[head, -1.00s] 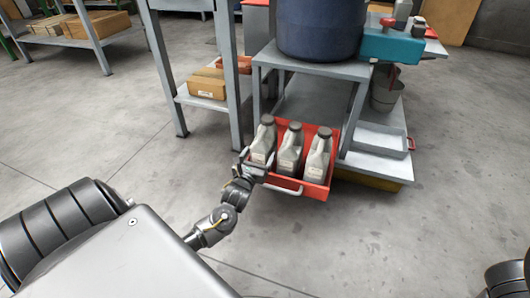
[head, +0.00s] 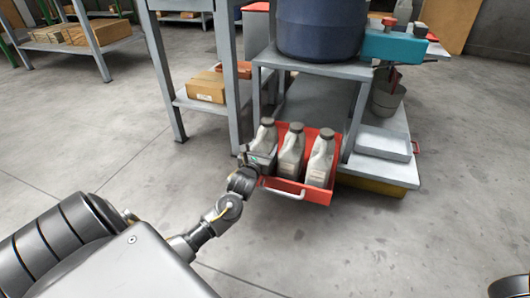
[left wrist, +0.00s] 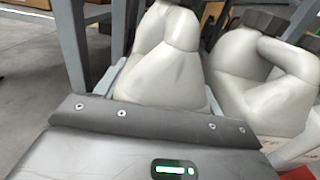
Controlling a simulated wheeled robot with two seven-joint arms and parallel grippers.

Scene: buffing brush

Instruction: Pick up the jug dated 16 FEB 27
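Three grey-white jugs with dark caps stand in a row in the pulled-out red drawer: the left jug (head: 265,139), the middle jug (head: 291,152) and the right jug (head: 319,160). Their labels are too small to read, so I cannot tell which is dated 16 FEB 27. My left gripper (head: 252,162) is at the left jug, over the drawer's front left corner. It hides that jug's lower part. In the left wrist view, a jug (left wrist: 163,75) rises close beyond the gripper body, with another jug (left wrist: 262,90) to its right. The fingertips are not clearly visible. My right gripper is out of view.
The red drawer (head: 318,195) has a pale front handle (head: 284,193). A grey table leg (head: 228,85) stands just left of it, and a bench with a blue drum (head: 320,28) above and behind. A grey tray (head: 383,143) lies to the right. The floor in front is clear.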

